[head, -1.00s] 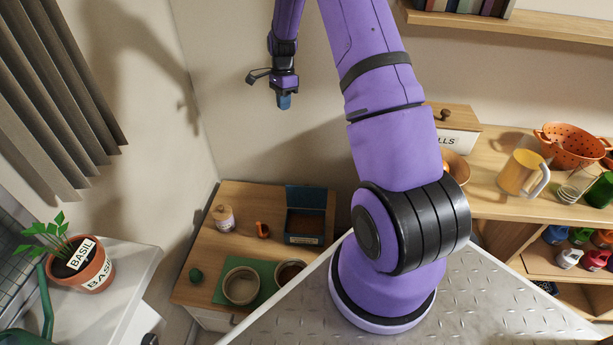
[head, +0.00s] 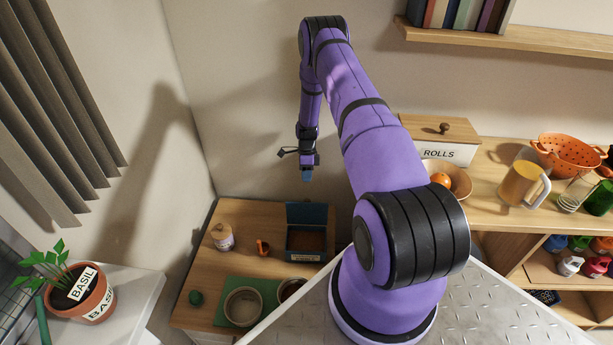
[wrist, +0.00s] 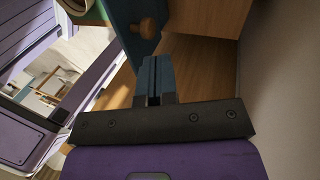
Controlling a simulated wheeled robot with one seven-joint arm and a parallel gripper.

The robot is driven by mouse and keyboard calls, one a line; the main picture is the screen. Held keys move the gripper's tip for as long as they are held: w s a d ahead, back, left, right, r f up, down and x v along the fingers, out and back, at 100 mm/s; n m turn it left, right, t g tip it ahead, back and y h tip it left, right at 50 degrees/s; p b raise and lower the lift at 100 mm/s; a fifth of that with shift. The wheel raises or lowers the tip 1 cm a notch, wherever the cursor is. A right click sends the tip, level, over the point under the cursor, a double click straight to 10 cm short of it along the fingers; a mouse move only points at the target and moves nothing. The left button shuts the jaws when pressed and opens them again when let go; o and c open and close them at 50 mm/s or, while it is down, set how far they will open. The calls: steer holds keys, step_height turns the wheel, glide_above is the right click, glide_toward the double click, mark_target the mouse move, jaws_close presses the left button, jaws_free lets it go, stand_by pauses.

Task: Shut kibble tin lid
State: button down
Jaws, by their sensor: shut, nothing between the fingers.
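The kibble tin (head: 305,254) is a dark blue box with a pale label on its front, on the low wooden table in the head view. Its lid (head: 307,213) stands open, upright along the back edge. In the wrist view a blue panel with a round wooden knob, which looks like the lid (wrist: 128,20), shows at the top, beyond the fingertips. My gripper (head: 307,178) hangs pointing down above the lid in the head view. In the wrist view its blue fingers (wrist: 155,72) are together and empty, apart from the panel.
Beside the tin are a small orange cup (head: 263,248), a lidded jar (head: 222,237), a green lump (head: 196,298) and two bowls on a green mat (head: 222,314). A wall rises close behind the table. A shelf with a ROLLS box (head: 443,152) stands to the right.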

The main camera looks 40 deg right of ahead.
mark_target(307, 210)
steer(key=x, duration=0.7)
steer(key=shift+a, duration=0.1)
